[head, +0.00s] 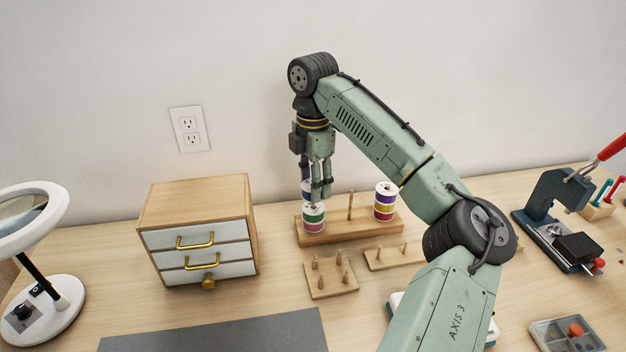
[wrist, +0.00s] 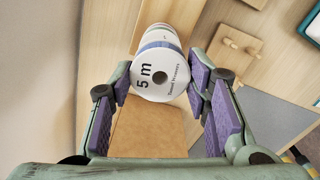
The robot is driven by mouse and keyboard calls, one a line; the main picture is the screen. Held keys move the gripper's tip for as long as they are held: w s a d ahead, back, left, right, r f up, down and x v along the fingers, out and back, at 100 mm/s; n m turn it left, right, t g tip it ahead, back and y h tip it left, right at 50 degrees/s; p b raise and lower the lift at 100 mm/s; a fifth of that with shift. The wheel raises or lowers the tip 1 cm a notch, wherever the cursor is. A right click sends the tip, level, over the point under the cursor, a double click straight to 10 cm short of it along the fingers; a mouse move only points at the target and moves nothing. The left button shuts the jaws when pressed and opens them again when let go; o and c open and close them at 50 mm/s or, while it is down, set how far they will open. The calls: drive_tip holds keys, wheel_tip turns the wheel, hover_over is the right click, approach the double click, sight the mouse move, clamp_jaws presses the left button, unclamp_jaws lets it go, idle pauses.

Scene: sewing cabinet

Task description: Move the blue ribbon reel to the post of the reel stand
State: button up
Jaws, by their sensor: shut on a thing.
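The reel stand (head: 340,232) is a wooden base at the back of the table. Its left place holds a stack with a green and pink reel (head: 314,220). My gripper (head: 318,192) points down over the left stack, shut on the blue ribbon reel (head: 307,188). In the wrist view the reel's white "5 m" face (wrist: 153,78) lies between both fingers. I cannot tell whether it touches the reel below.
A small drawer cabinet (head: 200,230) stands left of the stand. Low wooden peg boards (head: 331,277) lie in front of it. A magnifier lamp (head: 35,270) is far left, a grey mat (head: 220,332) in front, a dark press (head: 555,215) at right.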

drive_tip(key=shift+f, duration=1.2)
drive_tip(key=o, duration=1.1)
wheel_tip(320, 180, up, 12)
drive_tip(key=shift+r, duration=0.1)
